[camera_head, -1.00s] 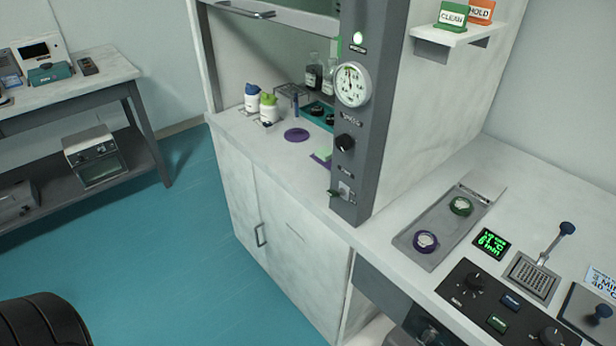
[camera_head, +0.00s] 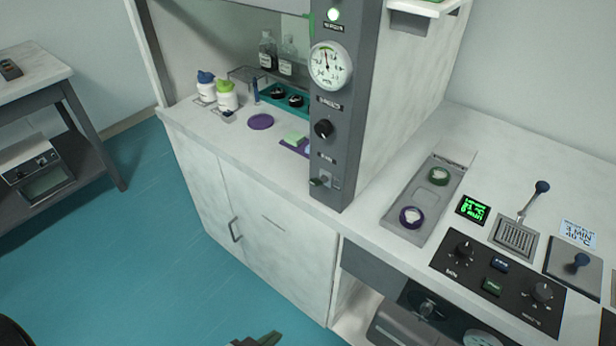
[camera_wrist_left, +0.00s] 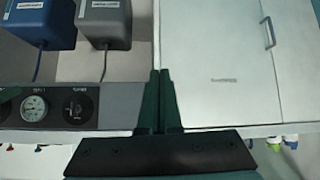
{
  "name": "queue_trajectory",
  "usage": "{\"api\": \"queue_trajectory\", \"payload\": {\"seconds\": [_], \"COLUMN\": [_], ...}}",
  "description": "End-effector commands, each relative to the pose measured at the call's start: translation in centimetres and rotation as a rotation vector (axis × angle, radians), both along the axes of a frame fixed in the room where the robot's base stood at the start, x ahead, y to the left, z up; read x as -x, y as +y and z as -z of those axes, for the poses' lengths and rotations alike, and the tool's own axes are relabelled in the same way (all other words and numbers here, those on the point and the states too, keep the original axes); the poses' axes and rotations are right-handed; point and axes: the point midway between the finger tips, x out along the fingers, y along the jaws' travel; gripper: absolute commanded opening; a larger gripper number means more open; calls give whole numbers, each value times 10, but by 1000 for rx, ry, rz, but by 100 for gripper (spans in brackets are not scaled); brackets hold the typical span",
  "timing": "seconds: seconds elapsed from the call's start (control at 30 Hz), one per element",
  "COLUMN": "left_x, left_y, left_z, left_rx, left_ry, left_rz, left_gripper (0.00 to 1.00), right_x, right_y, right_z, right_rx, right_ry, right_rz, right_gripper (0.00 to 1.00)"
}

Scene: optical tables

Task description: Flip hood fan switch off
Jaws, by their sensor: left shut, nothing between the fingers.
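The hood fan switch (camera_head: 322,182) is a small toggle low on the dark grey post of the fume hood, with a dark lever sticking out to the left in the head view. Its exact position is too small to read. My right gripper is not in view.
Bottles (camera_head: 226,95) stand inside the hood. A control panel (camera_head: 480,300) lies on the right-hand bench. The floor before the cabinet is clear.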

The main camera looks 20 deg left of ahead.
Motion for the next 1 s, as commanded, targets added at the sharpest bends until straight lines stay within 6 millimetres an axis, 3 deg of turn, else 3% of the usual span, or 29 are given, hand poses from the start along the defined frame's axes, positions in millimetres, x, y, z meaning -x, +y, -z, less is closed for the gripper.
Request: {"api": "queue_trajectory", "payload": {"seconds": [0.07, 0.17, 0.27, 0.33, 0.4, 0.5, 0.6, 0.77, 1.0], "left_x": [-10, -42, -88, -117, -139, -158, -165, -167, -167], "left_y": [2, 10, 19, 23, 25, 24, 23, 21, 20], "left_z": [-8, -37, -90, -136, -182, -239, -281, -314, -319], "left_rx": [1, 5, 18, 31, 44, 65, 80, 95, 101], "left_ry": [-19, -90, -201, -282, -358, -443, -501, -544, -549], "left_rz": [3, 16, 35, 54, 72, 96, 115, 127, 126], "left_gripper": [0, 0, 0, 0, 0, 0, 0, 0, 0], "right_x": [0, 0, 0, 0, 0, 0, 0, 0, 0], "right_y": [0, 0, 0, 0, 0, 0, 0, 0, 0], "right_z": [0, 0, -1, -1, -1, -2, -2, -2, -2], "right_rx": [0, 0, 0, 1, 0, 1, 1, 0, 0], "right_ry": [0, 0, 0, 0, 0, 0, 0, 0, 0], "right_rz": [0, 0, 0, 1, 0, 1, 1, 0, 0], "right_gripper": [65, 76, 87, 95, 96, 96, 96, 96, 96]}}
